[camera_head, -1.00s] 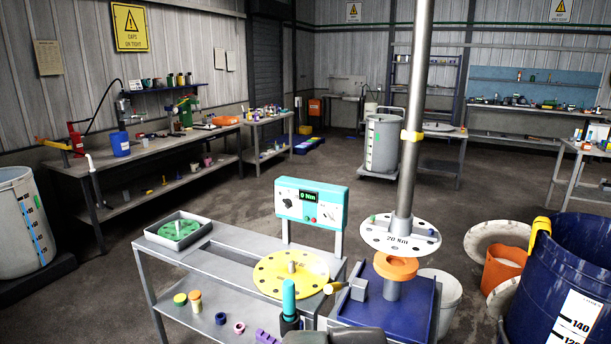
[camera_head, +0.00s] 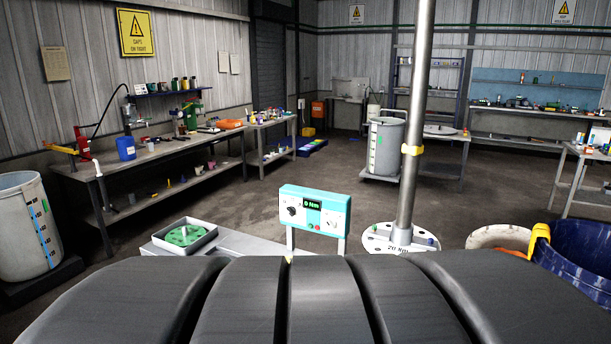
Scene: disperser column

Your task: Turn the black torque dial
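The black torque dial (camera_head: 291,211) is a small round knob on the left part of the teal and white control box (camera_head: 315,210). The box stands upright on posts at the back of the grey bench, and its small green display reads about 0 Nm. A large dark grey ribbed shape, part of my own arm, fills the bottom of the view in front of the bench. I cannot make out my gripper's fingers in it. Nothing is seen touching the dial, and the box face is unobstructed.
A tray with a green disc (camera_head: 186,233) sits on the left of the bench. The tall grey column with its white disc (camera_head: 372,240) stands right of the box. A blue drum (camera_head: 585,262) is at far right. Most of the bench top is hidden by my arm.

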